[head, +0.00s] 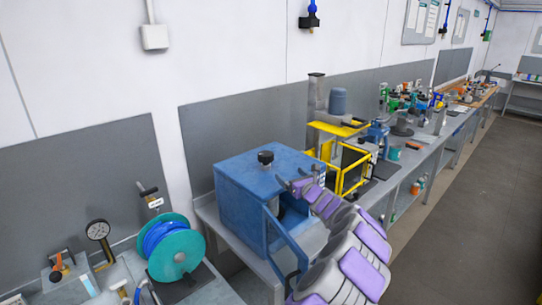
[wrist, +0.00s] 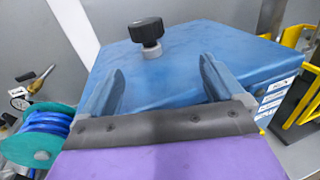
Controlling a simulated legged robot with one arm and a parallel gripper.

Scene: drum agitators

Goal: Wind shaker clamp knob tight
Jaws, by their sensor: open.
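The shaker is a blue box-shaped machine (head: 240,200) on the bench, with an open front and a blue frame or door swung out at its front. A black clamp knob (head: 265,158) stands upright on its top. In the wrist view the knob (wrist: 147,31) sits on a short grey collar, beyond the fingertips and between their lines. My gripper (head: 293,186) is at the right side of the machine's top in the head view. In the wrist view my gripper (wrist: 162,70) is open and empty, its two fingers apart over the blue top. The knob is not touched.
A teal reel with blue hose (head: 175,248) stands left of the machine, with a pressure gauge (head: 98,230) farther left. A yellow-framed machine (head: 345,165) stands close on the right. The grey wall panel (head: 215,140) is behind. The aisle floor (head: 470,200) is clear.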

